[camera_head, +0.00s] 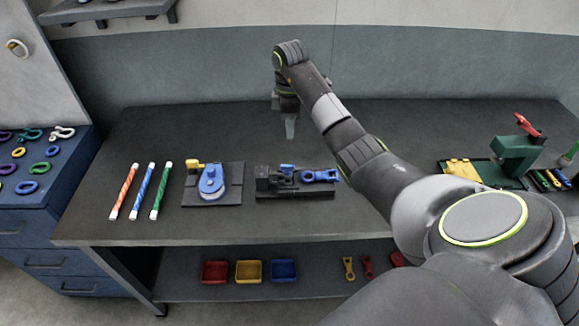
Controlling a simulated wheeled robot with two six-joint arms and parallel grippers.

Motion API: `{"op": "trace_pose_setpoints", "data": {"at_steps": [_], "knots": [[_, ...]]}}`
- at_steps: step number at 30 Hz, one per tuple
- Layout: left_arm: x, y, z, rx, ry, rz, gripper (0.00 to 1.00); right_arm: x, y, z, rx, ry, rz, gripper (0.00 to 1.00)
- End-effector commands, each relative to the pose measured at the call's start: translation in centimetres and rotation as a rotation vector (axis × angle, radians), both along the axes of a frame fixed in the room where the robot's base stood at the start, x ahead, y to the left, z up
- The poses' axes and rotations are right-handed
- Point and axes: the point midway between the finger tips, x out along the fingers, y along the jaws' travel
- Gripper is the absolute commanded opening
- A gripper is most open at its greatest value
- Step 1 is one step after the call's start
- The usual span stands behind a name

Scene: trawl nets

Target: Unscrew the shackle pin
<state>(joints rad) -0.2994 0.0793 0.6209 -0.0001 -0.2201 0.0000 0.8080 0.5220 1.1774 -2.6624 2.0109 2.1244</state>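A dark vise-like fixture (268,184) sits on the workbench near the middle. A small blue piece (287,168) shows on top of it, and a blue shackle-like part (320,176) sticks out at its right side. I cannot make out the pin clearly at this size. My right gripper (290,130) points down above and behind the fixture, apart from it. Its fingers are seen edge-on, so their opening does not show. No held thing is visible. My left gripper is not in view.
Left of the fixture lies a dark plate (230,195) with a blue block and a yellow piece. Three striped rods lie farther left. A green tool (514,155) stands at the right. Coloured bins (248,272) sit on the lower shelf. The bench behind the fixture is clear.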

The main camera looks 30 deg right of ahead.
Motion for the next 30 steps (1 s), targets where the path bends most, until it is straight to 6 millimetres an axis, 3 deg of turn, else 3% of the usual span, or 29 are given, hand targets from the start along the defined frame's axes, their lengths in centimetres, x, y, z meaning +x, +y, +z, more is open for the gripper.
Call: {"op": "trace_pose_setpoints", "data": {"at_steps": [1,30], "knots": [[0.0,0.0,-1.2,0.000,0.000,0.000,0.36,0.0,0.0,-1.2,0.000,0.000,0.001,0.32],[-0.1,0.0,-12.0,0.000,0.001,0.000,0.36,0.0,0.0,-12.0,0.001,-0.001,0.002,0.32]]}}
